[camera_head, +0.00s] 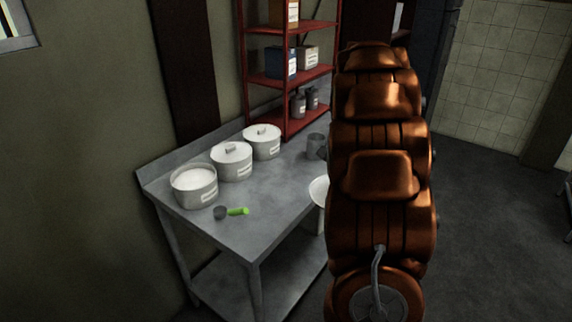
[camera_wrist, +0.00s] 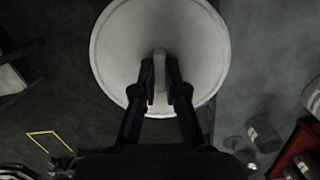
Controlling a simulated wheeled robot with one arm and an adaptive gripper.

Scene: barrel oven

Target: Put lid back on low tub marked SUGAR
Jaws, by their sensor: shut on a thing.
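An open low tub (camera_head: 195,188) full of white stuff stands at the left front of the metal table. It has a label too small to read. In the wrist view my gripper (camera_wrist: 161,92) is shut on the upright handle of a round pale lid (camera_wrist: 120,50). The lid is off to the side of the open tub, over the floor and the table's edge. In the head view my arm hides the gripper; a pale round edge (camera_head: 318,190) beside the arm looks like part of the lid.
Two lidded tubs (camera_head: 231,162) (camera_head: 262,142) stand in a row behind the open one. A scoop with a green handle (camera_head: 237,211) lies in front of it on the table (camera_head: 262,205). A grey can (camera_head: 316,144) and a red shelf (camera_head: 288,78) are farther back.

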